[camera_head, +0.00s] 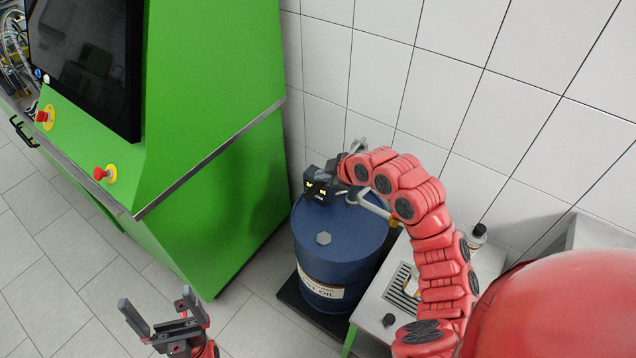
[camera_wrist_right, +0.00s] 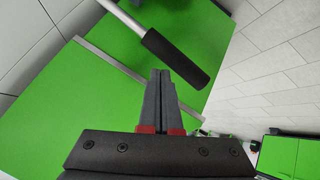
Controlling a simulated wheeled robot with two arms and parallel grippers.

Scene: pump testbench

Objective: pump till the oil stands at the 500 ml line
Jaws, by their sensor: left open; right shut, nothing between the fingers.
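The blue oil drum (camera_head: 338,250) stands upright on a dark base, with a white label on its side. A dark meter box with a lit display (camera_head: 318,192) sits at its top. A pale spout (camera_head: 378,210) reaches right from the pump there. In the right wrist view, the black grip of the pump lever (camera_wrist_right: 176,58) on a grey rod lies just beyond my right gripper (camera_wrist_right: 161,73), which is shut and empty. The oil's container and its 500 ml line do not show. My left gripper (camera_head: 157,304) is open and empty, left of the drum.
A green test bench (camera_head: 215,110) with a dark screen and red knobs stands left of the drum. A low table with a grating (camera_head: 375,305) stands right of it, with a bottle (camera_head: 475,238) behind my right arm. The tiled wall is close behind.

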